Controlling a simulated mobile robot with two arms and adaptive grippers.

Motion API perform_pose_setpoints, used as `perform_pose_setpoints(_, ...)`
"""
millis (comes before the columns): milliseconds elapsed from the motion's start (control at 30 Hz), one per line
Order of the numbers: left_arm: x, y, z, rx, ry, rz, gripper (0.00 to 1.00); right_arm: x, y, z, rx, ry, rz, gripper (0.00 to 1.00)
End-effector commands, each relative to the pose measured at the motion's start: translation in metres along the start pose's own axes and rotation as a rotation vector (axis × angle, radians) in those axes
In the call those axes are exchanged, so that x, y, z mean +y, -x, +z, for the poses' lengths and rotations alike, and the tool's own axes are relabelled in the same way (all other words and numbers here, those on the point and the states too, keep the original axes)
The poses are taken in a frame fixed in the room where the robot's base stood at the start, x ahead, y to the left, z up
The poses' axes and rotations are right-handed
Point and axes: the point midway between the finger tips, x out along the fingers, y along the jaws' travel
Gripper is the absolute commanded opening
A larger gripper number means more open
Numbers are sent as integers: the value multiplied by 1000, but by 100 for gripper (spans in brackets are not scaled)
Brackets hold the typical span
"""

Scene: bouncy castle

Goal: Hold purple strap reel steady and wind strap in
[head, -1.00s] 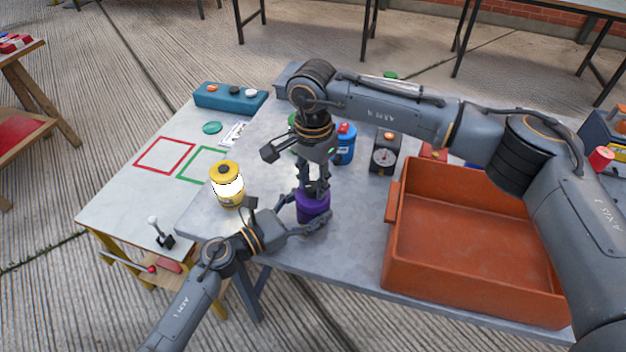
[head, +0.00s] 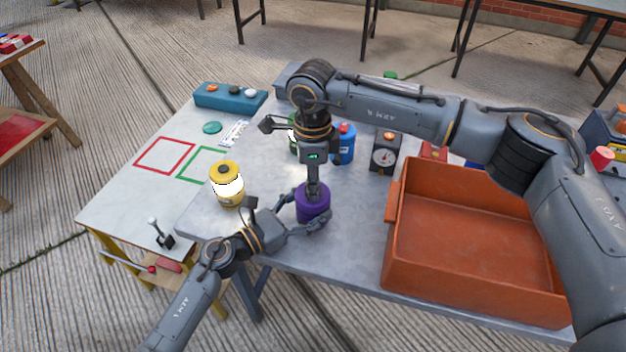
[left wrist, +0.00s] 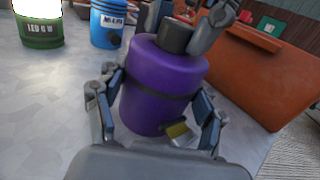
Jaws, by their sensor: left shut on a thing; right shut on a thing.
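The purple strap reel (head: 312,204) stands upright on the grey table. It also shows in the left wrist view (left wrist: 160,82), with a dark knob (left wrist: 177,36) on top and a short yellowish strap end (left wrist: 178,130) low on its side. My left gripper (head: 309,224) is shut around the reel's body from the front left, a finger on each side (left wrist: 163,115). My right gripper (head: 313,187) points straight down from above and is shut on the knob on top of the reel. Its fingers partly hide the knob.
An orange-brown crate (head: 393,240) stands right of the reel. A yellow canister (head: 227,172) stands to the left. A blue canister (head: 345,150), a green one (head: 293,133) and a dark box with a gauge (head: 386,151) stand behind. A teal button box (head: 230,96) lies at the back left.

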Motion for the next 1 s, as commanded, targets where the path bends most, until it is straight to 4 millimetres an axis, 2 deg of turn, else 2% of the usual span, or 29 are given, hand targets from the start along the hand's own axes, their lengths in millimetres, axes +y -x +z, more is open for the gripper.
perform_pose_setpoints(500, 0, 0, 0, 0, 0, -1, 18, 0, 1, 1, -2, -441, -1, 0)
perform_pose_setpoints(1000, -1, 0, 0, 0, 0, -2, 18, 0, 1, 1, -2, -615, -1, 0)
